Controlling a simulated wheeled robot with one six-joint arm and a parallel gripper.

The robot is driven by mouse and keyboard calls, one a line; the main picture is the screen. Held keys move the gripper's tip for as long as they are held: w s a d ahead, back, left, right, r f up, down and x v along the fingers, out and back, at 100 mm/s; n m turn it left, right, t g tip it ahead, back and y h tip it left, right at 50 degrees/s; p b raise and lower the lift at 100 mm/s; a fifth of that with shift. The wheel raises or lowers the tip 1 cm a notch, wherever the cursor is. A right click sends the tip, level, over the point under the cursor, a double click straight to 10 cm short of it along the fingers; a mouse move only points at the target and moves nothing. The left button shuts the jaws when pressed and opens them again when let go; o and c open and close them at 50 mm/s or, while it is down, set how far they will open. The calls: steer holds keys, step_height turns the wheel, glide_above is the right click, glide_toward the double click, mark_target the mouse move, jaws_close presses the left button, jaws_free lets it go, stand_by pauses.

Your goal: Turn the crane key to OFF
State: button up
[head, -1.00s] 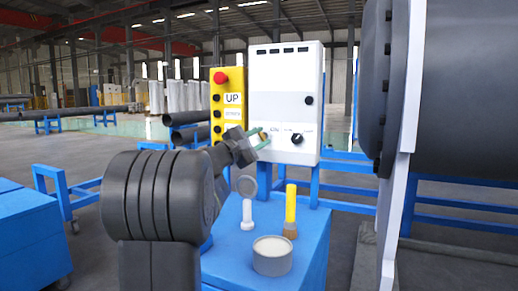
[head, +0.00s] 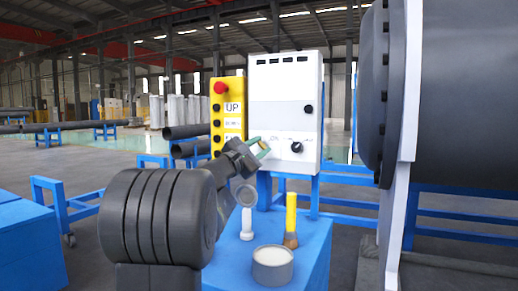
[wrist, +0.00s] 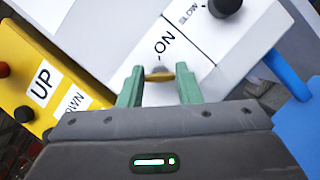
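The crane key (wrist: 160,76) is a small gold-coloured key on the white control box (head: 285,82), just below the printed word ON. My gripper (wrist: 160,88) has two green fingers, one on each side of the key. A narrow gap shows between the key and each finger, so it is open and not holding the key. In the head view my gripper (head: 263,147) is at the lower left of the box face, and the key is hard to make out between its fingers. No OFF label can be read.
A black knob (head: 296,147) sits right of the key, by a SLOW label. A yellow button box (head: 229,112) with a red button stands to the left. Below, a blue cabinet (head: 310,255) holds a tin (head: 272,268), a brush (head: 291,220) and a white-handled item (head: 247,222).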

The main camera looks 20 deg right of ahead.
steer(key=o, duration=0.4)
steer(key=shift+c, duration=0.2)
steer(key=shift+a, duration=0.1)
steer(key=v, duration=1.3)
steer(key=shift+s+a+p, duration=0.2)
steer(key=shift+a+p, duration=0.1)
steer(key=shift+p, duration=0.1)
steer(key=shift+d, duration=0.1)
steer(key=x, duration=1.3)
steer(key=shift+w+d, duration=0.2)
steer(key=shift+d, duration=0.1)
steer(key=shift+a+b, duration=0.15)
steer(key=shift+b, duration=0.15)
